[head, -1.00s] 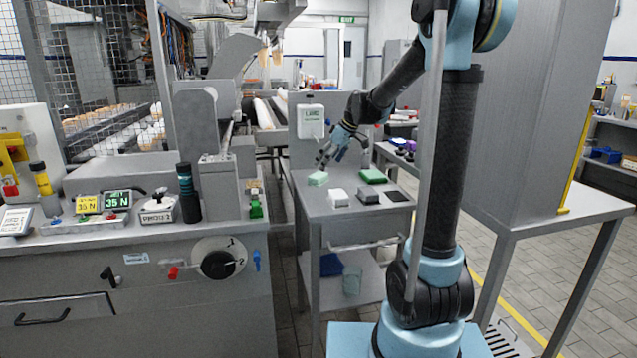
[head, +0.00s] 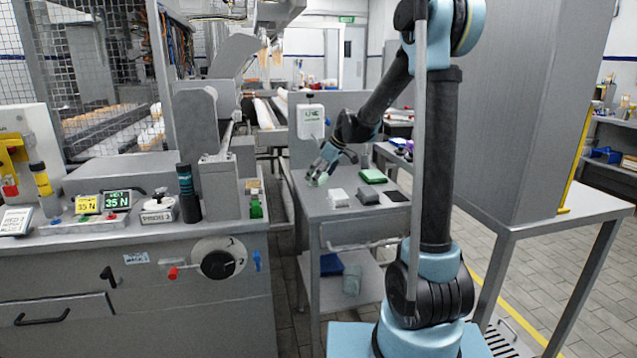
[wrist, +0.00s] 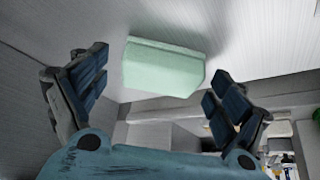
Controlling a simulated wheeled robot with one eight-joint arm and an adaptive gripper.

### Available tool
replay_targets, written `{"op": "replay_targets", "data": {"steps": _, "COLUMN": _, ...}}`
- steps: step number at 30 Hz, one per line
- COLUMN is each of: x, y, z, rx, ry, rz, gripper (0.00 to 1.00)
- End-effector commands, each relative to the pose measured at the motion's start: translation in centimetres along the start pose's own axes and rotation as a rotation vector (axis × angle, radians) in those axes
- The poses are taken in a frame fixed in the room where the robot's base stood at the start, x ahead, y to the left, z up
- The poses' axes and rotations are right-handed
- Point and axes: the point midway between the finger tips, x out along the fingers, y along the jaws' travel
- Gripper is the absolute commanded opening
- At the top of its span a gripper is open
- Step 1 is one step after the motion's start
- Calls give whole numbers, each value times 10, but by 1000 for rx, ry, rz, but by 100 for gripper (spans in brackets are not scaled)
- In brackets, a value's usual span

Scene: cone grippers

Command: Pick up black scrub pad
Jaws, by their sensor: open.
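A thin black pad (head: 397,196) lies flat at the right front of the grey cart top (head: 345,212). A dark grey block-shaped pad (head: 368,196) lies just left of it; I cannot tell from the pictures which of these two is the scrub pad. My gripper (head: 322,174) is open over the left part of the cart, left of both dark pads. In the wrist view a pale green block (wrist: 165,68) shows between and beyond the spread fingers, with nothing gripped. The fingers partly hide that block in the head view. Neither dark pad shows in the wrist view.
A white pad (head: 338,197) lies left of the dark grey pad. A brighter green pad (head: 373,176) lies behind the dark ones. A white dispenser (head: 311,121) stands at the cart's back. A blue bin (head: 331,264) is on the lower shelf.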

Motion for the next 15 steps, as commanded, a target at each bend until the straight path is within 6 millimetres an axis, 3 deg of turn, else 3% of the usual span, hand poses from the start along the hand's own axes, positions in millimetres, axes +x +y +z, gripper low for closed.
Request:
{"op": "replay_targets", "data": {"steps": 1, "x": 0, "y": 0, "z": 0, "rx": 0, "ry": 0, "rz": 0, "gripper": 90}}
{"op": "replay_targets", "data": {"steps": 3, "x": 0, "y": 0, "z": 0, "rx": 0, "ry": 0, "rz": 0, "gripper": 74}}
{"op": "replay_targets", "data": {"steps": 7, "x": 0, "y": 0, "z": 0, "rx": 0, "ry": 0, "rz": 0, "gripper": 53}}
{"op": "replay_targets", "data": {"steps": 15, "x": 0, "y": 0, "z": 0, "rx": 0, "ry": 0, "rz": 0, "gripper": 50}}
